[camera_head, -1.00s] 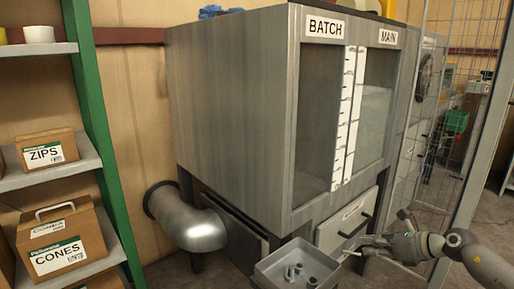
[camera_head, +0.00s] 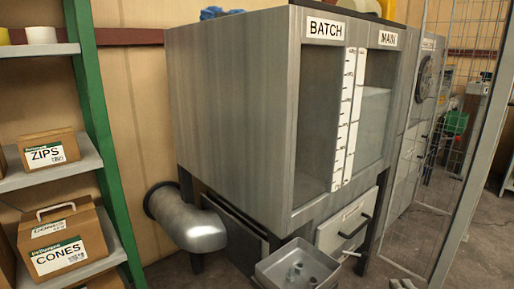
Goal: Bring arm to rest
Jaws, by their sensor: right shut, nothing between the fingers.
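My right gripper (camera_head: 402,284) barely shows at the bottom edge, right of the grey metal tray. Only a small grey part of it is in the picture, and the rest of the arm is out of the frame. It is shut and empty, apart from the tray and the cabinet. My left gripper is not in view.
A large metal cabinet (camera_head: 230,110) labelled BATCH and MAIN fills the middle. The grey tray (camera_head: 270,268) in front holds small parts. A bent metal pipe (camera_head: 190,225) sticks out low left. Shelves with ZIPS (camera_head: 48,153) and CONES (camera_head: 60,248) boxes stand left; a mesh door (camera_head: 460,130) stands right.

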